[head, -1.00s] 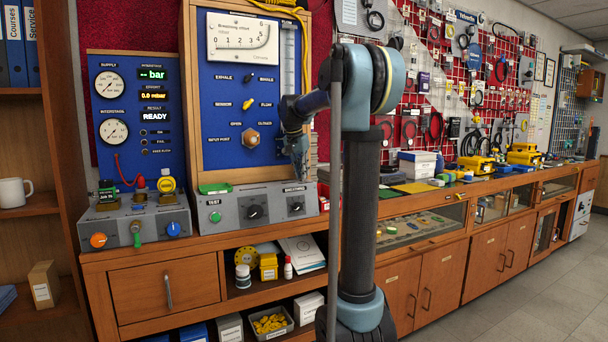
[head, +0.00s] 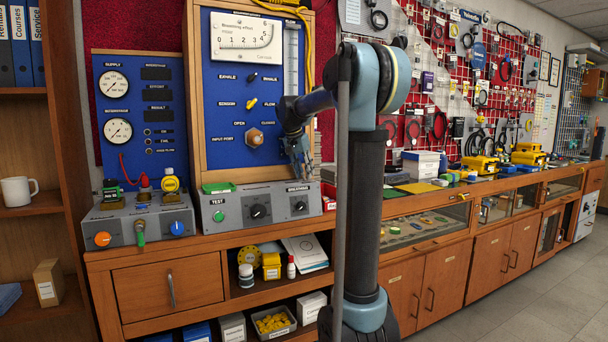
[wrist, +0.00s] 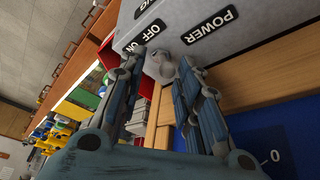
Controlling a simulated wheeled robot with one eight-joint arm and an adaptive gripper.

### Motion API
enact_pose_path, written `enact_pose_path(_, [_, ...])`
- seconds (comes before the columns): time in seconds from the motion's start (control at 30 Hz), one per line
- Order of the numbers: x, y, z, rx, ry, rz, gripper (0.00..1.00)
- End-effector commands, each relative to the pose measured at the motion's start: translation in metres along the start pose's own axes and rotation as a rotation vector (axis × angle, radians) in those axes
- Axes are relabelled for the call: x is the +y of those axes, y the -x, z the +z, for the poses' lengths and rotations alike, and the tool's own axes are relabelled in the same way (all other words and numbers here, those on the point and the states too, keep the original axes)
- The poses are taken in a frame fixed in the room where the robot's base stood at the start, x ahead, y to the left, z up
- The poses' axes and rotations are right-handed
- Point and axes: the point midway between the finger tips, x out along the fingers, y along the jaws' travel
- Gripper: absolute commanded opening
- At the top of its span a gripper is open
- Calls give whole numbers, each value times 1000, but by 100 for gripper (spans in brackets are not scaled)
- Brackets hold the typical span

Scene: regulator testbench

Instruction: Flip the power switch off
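The power switch (wrist: 162,66) shows in the wrist view as a small rounded grey lever on a grey box, beside black labels reading POWER, OFF and ON. My gripper (wrist: 161,68) is at it with its two blue-grey fingers apart, one on each side of the lever. I cannot tell whether either finger touches it. In the head view my gripper (head: 301,172) is above the right end of the grey test box (head: 228,212), and the switch cannot be made out. The displays (head: 157,73) on the blue panel at the left are dark.
A grey control box (head: 118,228) with orange, green and blue knobs stands left on the wooden bench. The tall blue board (head: 226,120) rises behind my gripper. A red bin (wrist: 143,82) is close to the fingers in the wrist view.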

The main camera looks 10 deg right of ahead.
Motion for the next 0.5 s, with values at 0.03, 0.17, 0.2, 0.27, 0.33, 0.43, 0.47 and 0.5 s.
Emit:
enact_pose_path(0.03, [0, 3, 0, 0, 0, 0, 31])
enact_pose_path(0.17, [0, 18, 0, 0, 1, 0, 31])
enact_pose_path(0.2, [0, 24, 0, 0, 0, 0, 31])
enact_pose_path(0.27, [0, 36, 0, 0, 1, 0, 31])
enact_pose_path(0.33, [0, 50, 0, 0, 2, 0, 31])
enact_pose_path(0.43, [-1, 69, 0, -1, 2, 0, 31])
enact_pose_path(0.47, [-1, 74, 0, -1, 1, 0, 31])
enact_pose_path(0.5, [-1, 81, 0, -1, 1, 0, 31])
